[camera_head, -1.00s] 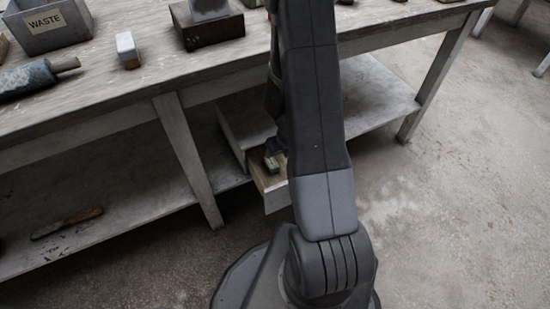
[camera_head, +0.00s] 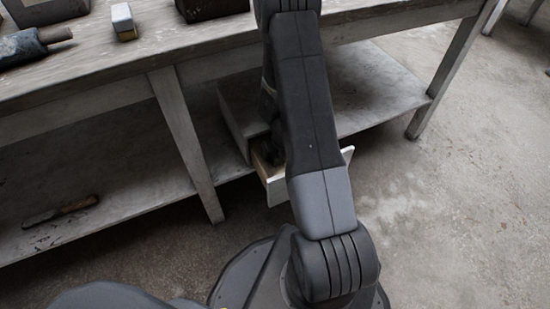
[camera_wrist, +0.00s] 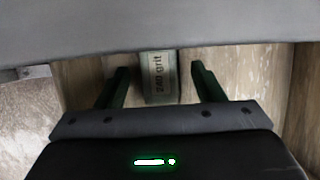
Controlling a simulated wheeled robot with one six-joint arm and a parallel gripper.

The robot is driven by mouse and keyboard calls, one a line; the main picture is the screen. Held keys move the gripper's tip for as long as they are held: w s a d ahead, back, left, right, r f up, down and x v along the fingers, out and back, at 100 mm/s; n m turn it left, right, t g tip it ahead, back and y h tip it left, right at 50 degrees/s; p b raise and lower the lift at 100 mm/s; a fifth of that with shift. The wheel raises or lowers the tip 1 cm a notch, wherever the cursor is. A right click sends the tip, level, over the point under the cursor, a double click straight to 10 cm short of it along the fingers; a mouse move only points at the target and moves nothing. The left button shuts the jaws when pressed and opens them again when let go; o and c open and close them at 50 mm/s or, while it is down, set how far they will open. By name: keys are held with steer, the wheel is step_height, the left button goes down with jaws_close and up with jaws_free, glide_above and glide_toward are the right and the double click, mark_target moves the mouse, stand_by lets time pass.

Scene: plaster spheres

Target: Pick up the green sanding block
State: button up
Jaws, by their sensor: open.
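The sanding block (camera_wrist: 158,80), a small grey-green block labelled "240 grit", lies on the wooden bottom of an open drawer (camera_head: 280,190). In the wrist view its far end meets or passes behind a grey edge. My gripper (camera_wrist: 159,70) is open, with one dark green finger on each side of the block and a visible gap on both sides. I cannot tell whether the fingertips are down at the block's height. In the head view my arm and gripper reach into the drawer and hide the block.
A grey surface (camera_wrist: 160,25) spans the top of the wrist view, close beyond the fingers. The drawer sits on the lower shelf (camera_head: 110,195) of a workbench (camera_head: 165,40). A table leg (camera_head: 185,145) stands left of it. A pale block (camera_head: 123,22) lies on the bench top.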

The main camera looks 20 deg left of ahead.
mark_target(279, 161)
steer(key=shift+f, duration=0.15)
steer(key=shift+c, duration=0.4)
steer(key=c, duration=1)
steer(key=shift+r+p, duration=0.85)
steer(key=shift+p, duration=0.1)
steer(key=s+d+b, duration=0.1)
steer(key=b, duration=0.1)
steer(key=s+d+f+b, duration=0.1)
steer(key=d+b, duration=0.1)
steer(key=shift+s, duration=0.25)
step_height(279, 161, up, 14)
steer(key=p, duration=1.3)
steer(key=shift+r, duration=0.2)
